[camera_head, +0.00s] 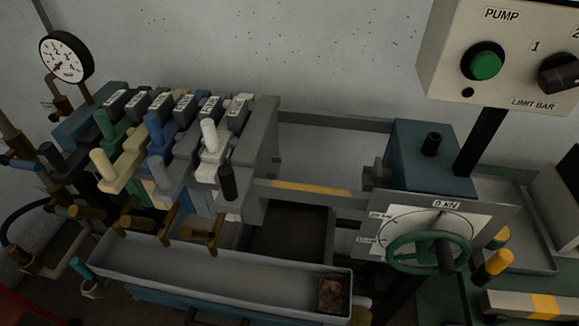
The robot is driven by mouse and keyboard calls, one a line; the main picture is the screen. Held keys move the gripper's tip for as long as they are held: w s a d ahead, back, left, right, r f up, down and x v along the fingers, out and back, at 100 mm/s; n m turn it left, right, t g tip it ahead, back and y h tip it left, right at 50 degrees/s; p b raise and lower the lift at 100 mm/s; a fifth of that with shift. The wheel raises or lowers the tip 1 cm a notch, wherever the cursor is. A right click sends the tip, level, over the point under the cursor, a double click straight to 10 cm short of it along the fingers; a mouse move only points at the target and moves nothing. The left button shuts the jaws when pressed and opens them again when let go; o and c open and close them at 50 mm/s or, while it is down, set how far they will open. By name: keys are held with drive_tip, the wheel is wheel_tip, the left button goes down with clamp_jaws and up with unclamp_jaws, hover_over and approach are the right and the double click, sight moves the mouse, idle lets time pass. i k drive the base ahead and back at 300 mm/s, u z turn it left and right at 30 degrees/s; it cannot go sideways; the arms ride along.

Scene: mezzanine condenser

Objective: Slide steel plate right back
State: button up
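Several upright plates stand packed side by side at the left of a press frame, with labelled tops and coloured handles. A tall bare grey plate (262,148) closes the right end of the pack and looks like steel; I cannot tell for sure that it is the task's steel plate. A white-handled plate (210,160) stands just left of it, and a black handle (228,184) rises in front. A grey-blue plate handle (165,178) is further left. Between the pack and a blue block (405,158) is an open gap. My gripper is not in view.
A rear rail (335,121) and a front rail with a yellow stripe (310,189) span the gap. A green handwheel (400,260) and dial plate (495,218) stand right. A grey trough (180,268) with a brown lump (334,294) runs in front. A pump box (450,75) hangs upper right.

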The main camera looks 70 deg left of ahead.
sight(255, 154)
drive_tip(key=z, duration=0.95)
drive_tip(key=i, duration=0.75)
drive_tip(key=u, duration=4.65)
drive_tip(key=i, duration=0.5)
drive_tip(key=u, duration=0.05)
drive_tip(key=k, duration=0.6)
drive_tip(key=u, duration=0.4)
drive_tip(key=i, duration=0.45)
drive_tip(key=u, duration=0.2)
